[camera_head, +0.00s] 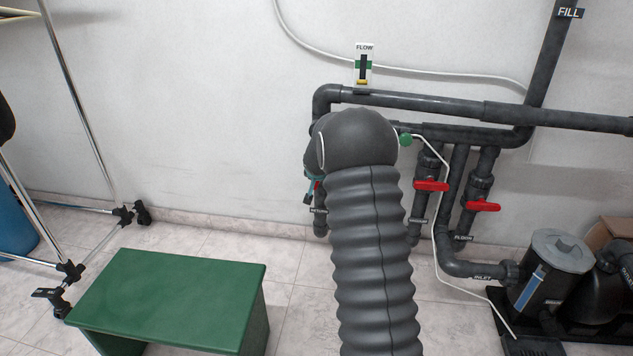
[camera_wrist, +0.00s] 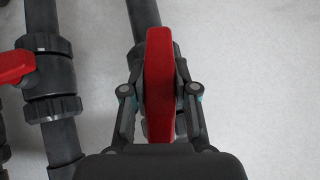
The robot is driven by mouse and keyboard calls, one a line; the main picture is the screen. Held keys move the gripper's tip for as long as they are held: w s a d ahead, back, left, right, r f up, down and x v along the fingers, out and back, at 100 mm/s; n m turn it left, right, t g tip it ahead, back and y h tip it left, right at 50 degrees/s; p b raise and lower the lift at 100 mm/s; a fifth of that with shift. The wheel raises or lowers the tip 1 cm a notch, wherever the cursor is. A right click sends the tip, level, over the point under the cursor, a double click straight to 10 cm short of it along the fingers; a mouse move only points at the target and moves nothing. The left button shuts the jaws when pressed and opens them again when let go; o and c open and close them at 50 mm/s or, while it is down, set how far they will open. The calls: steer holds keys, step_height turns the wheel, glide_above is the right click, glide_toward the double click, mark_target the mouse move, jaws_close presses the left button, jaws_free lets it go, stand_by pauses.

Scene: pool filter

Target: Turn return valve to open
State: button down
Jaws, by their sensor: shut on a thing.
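The return valve's red handle (camera_wrist: 160,80) stands upright in the middle of the wrist view, roughly along the dark pipe (camera_wrist: 145,14) behind it. My gripper (camera_wrist: 161,105) has a finger on each side of the handle and is shut on it. The valve body is mostly hidden behind the handle and gripper. In the head view my arm covers most of this valve. Only a sliver of red (camera_head: 318,185) and part of my gripper (camera_head: 310,188) show left of the arm, above a small pipe label (camera_head: 319,211).
Two other valves with red crosswise handles (camera_head: 431,185) (camera_head: 483,206) stand to the right; one handle also shows in the wrist view (camera_wrist: 14,66). A flow gauge (camera_head: 364,66) is above the pipes. A pump strainer (camera_head: 550,262) stands lower right, a green bench (camera_head: 170,290) lower left.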

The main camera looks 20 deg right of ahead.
steer(key=shift+d+n+g+h+b, duration=0.1)
steer(key=shift+n+g+h+b, duration=0.55)
steer(key=shift+b, duration=0.95)
steer(key=c, duration=0.9)
jaws_free()
steer(key=shift+s, duration=0.1)
steer(key=v, duration=1.2)
steer(key=shift+f, duration=0.2)
